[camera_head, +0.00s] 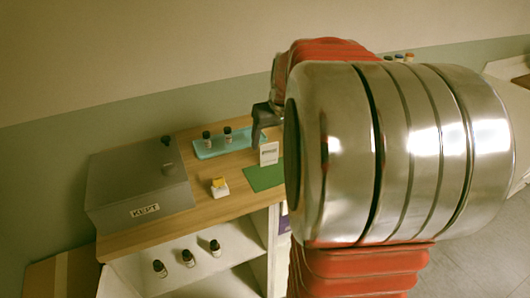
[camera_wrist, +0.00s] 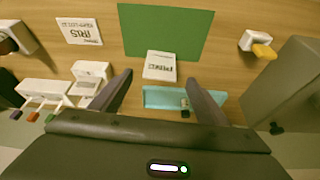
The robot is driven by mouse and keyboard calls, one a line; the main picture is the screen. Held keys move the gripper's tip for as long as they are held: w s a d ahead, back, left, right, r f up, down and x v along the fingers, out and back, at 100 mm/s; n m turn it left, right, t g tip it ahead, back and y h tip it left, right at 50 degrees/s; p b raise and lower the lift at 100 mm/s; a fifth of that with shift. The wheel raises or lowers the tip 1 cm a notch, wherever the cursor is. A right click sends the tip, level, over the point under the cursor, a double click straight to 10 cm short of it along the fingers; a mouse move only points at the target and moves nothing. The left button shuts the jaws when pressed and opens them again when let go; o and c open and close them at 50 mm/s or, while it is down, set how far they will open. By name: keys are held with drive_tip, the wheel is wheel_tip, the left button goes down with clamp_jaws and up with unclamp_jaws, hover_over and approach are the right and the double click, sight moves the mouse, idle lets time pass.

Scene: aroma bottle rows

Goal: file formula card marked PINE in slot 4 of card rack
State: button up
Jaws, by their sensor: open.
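The white card marked PINE (camera_wrist: 159,66) shows upside down in the wrist view, at the edge of the green mat (camera_wrist: 166,22). A white card (camera_head: 269,154) also shows in the head view beside the green mat (camera_head: 262,178), its print too small to read. My gripper (camera_wrist: 162,88) is open, with its two dark fingers apart and the PINE card beyond the gap between them. In the head view one dark finger of my gripper (camera_head: 262,118) shows above the card. I cannot pick out the card rack or its slot numbers for sure.
A card marked IRIS (camera_wrist: 79,31) lies left in the wrist view, near a white stepped block (camera_wrist: 90,72). A teal tray (camera_head: 230,147) holds small bottles. A grey box marked KEPT (camera_head: 120,182) and a white block with a yellow top (camera_head: 220,190) stand left. Several bottles occupy the lower shelf (camera_head: 150,268).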

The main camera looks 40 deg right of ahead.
sight(270, 145)
drive_tip(key=shift+f, duration=0.1)
drive_tip(key=shift+x, duration=2.55)
drive_tip(key=shift+c, duration=0.6)
drive_tip(key=c, duration=1)
drive_tip(key=shift+d+r, duration=0.1)
drive_tip(key=shift+r, duration=0.1)
wheel_tip(270, 145, up, 10)
drive_tip(key=shift+f, duration=0.1)
